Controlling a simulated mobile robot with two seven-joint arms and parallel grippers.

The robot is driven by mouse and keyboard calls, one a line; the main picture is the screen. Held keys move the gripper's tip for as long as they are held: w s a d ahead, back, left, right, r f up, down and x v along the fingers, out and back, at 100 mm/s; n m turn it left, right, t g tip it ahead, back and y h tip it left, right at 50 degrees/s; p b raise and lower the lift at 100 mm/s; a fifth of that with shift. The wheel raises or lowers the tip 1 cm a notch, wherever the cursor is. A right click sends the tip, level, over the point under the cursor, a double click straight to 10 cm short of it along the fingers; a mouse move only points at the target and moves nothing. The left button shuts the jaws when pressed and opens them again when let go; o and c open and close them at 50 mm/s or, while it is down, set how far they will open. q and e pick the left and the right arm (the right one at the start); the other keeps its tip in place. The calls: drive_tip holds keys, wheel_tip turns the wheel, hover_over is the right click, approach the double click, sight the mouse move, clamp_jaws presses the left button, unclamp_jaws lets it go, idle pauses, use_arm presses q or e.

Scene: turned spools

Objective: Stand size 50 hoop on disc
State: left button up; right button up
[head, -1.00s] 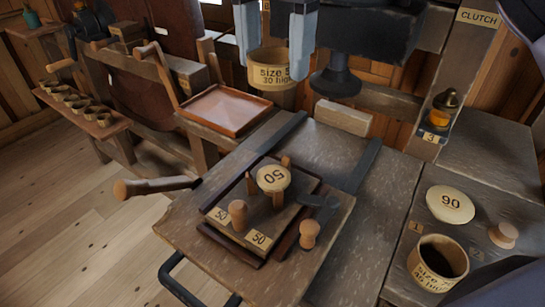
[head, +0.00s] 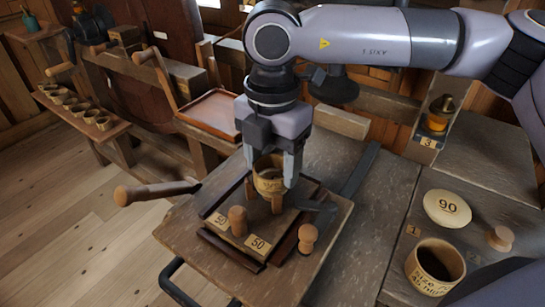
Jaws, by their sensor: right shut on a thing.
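My right gripper (head: 270,168) points down over the wooden fixture, its two fingers shut on the sides of the pale yellow size 50 hoop (head: 268,178). The hoop is upright, at the place of the round disc marked 50 among the short wooden posts. The disc is hidden behind the hoop now. I cannot tell whether the hoop touches it. The fixture board (head: 235,241) carries labels marked 50 and lies on the grey-brown bench. My left gripper is not in view.
Two wooden knobs (head: 307,238) (head: 238,221) stand at the fixture's front. A wooden handle (head: 157,191) sticks out left. An orange-brown tray (head: 211,113) sits behind.

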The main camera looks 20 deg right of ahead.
drive_tip(key=shift+f+b, duration=0.3)
drive_tip(key=shift+b, duration=0.1)
drive_tip(key=o, duration=1)
drive_tip(key=shift+r, duration=0.1)
drive_tip(key=shift+r+p, duration=0.4)
drive_tip(key=shift+p, duration=0.15)
wheel_tip(320, 180, up, 12)
drive_tip(key=shift+f+b, duration=0.1)
drive_tip(key=shift+b, duration=0.4)
